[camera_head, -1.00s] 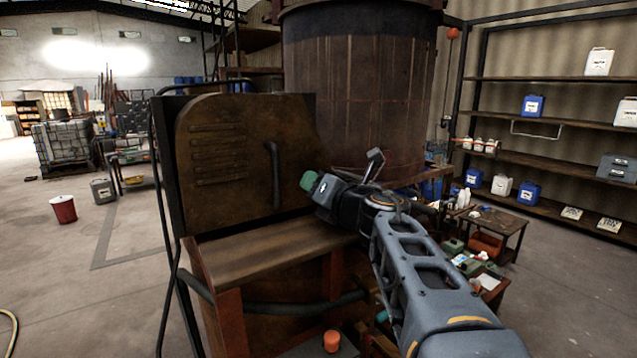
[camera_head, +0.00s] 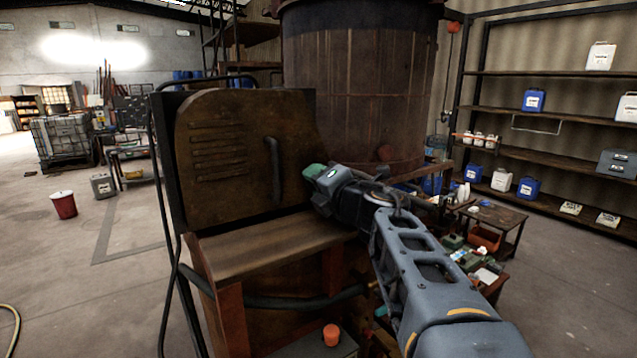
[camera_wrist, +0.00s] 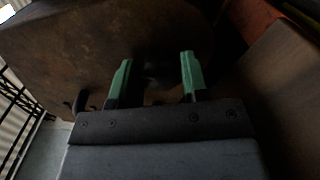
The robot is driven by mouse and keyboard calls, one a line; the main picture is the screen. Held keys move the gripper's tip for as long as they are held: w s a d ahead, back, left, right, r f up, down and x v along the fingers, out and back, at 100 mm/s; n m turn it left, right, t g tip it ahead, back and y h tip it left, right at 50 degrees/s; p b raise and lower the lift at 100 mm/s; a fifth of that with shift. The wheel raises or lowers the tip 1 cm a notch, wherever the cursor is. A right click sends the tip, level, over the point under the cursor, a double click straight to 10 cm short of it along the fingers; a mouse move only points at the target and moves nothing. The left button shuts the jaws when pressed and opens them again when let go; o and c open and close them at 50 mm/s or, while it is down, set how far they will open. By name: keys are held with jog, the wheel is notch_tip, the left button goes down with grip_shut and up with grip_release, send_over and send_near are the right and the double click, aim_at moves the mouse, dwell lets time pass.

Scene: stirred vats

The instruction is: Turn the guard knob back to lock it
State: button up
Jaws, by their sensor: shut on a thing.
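The guard is a rusty brown plate (camera_head: 225,150) with slots and a dark vertical handle (camera_head: 275,170), standing upright on the machine in front of the vat. My gripper (camera_head: 315,170) is at the guard's right edge, its green fingertips against that side. The wrist view shows both green fingers of my gripper (camera_wrist: 156,76) on either side of a dark, dim knob (camera_wrist: 158,70) on the rusty plate. My gripper is shut on this knob. In the head view my gripper hides the knob, and its turn angle is too dark to read.
A large brown vat (camera_head: 355,90) stands behind the guard. A wooden ledge (camera_head: 265,247) runs below it. A low table (camera_head: 495,222) and shelves (camera_head: 560,155) with containers stand at the right. An orange cap-like object (camera_head: 331,335) sits low in front. Open floor lies left.

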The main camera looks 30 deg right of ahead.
dwell(0.3)
jog(key=o, duration=0.9)
jog(key=shift+o, duration=0.2)
